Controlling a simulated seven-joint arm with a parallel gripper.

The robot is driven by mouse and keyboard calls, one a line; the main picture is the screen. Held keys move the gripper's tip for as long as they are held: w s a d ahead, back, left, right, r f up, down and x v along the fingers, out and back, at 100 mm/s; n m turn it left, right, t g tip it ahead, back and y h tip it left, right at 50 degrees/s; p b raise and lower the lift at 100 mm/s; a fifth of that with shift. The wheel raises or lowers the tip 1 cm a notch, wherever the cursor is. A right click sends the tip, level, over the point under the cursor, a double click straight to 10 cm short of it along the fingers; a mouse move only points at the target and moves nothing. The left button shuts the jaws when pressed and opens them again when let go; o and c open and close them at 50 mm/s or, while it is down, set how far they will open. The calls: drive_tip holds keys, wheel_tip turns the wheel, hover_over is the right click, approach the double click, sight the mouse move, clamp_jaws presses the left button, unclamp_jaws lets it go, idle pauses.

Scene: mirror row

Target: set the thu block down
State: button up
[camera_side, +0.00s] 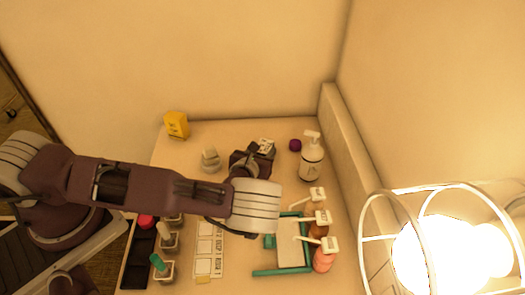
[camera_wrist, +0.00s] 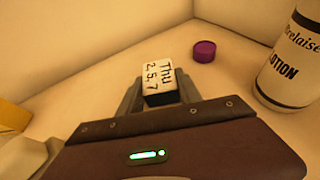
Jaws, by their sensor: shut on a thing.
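The thu block (camera_wrist: 159,72) is a small block with a white top lettered "Thu 2,5,7" and a dark side. In the wrist view it sits between the two fingers of my gripper (camera_wrist: 160,96), which is shut on it. In the side view the block (camera_side: 266,144) shows at the far end of my gripper (camera_side: 260,152), over the back part of the table. My wrist hides part of its side there. I cannot tell whether its underside touches the table.
A purple cap (camera_side: 295,145) and a white lotion bottle (camera_side: 312,162) stand to the block's right. A white object (camera_side: 210,159) and a yellow box (camera_side: 176,124) are to its left. Several pump bottles (camera_side: 320,222), a teal frame (camera_side: 280,272) and a printed strip (camera_side: 205,262) lie nearer.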

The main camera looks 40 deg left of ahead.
drive_tip(key=o, duration=1.4)
drive_tip(key=shift+f, duration=0.15)
drive_tip(key=shift+c, duration=0.2)
